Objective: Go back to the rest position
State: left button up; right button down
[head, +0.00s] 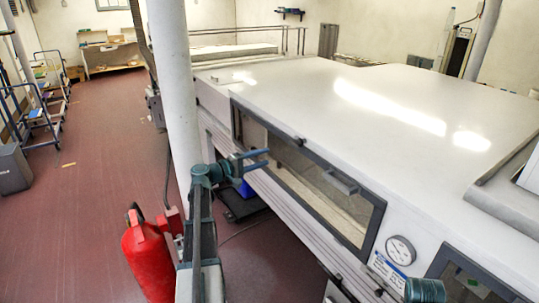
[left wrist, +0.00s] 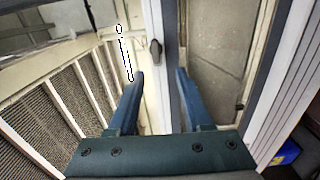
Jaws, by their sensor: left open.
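My left gripper (head: 262,158) is open and empty in the head view, in front of the left end of the tunnel's long window (head: 310,187). In the left wrist view its two blue fingers (left wrist: 160,82) stand apart with nothing between them. Beyond them are the grey window frame and a dark handle (left wrist: 155,52); I cannot tell whether a finger touches the frame. A teal part of my right arm shows at the bottom right of the head view; the right gripper is not visible.
The white curing tunnel (head: 330,95) fills the right side. A white pillar (head: 176,80) and a red fire extinguisher (head: 147,258) stand close to my left arm. Blue trolleys (head: 35,115) stand at the far left. The red-brown floor (head: 95,190) between is mostly clear.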

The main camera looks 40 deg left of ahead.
pick_arm(q)
jog(key=s+d+f+m+g+h+b, duration=0.1)
jog(key=d+f+m+g, duration=0.3)
jog(key=d, duration=0.7)
jog(key=s+d+f+m+g, duration=0.1)
jog(key=d+f+g, duration=0.3)
jog(key=d, duration=0.7)
jog(key=d+f+m+g+h+b, duration=0.1)
jog(key=d+f+m+g, duration=0.2)
jog(key=d+f, duration=0.55)
jog(key=s+d+f+m+g+y, duration=0.2)
jog(key=s+d, duration=0.3)
jog(key=d, duration=0.2)
jog(key=s+d+f+m+g+y, duration=0.1)
jog(key=s+d+f+m+g, duration=0.15)
jog(key=s+d, duration=0.35)
jog(key=s+d+f+m+y, duration=0.1)
jog(key=s+d+m+y, duration=0.1)
jog(key=s, duration=0.3)
jog(key=s+d+f+m+g+y+b, duration=0.1)
jog(key=s+d+f+m+y, duration=0.1)
jog(key=s+y, duration=0.3)
jog(key=shift+s+d+f, duration=0.3)
jog(key=shift+s+d, duration=0.2)
jog(key=shift+d, duration=0.35)
jog(key=shift+m, duration=0.25)
jog(key=shift+a, duration=0.65)
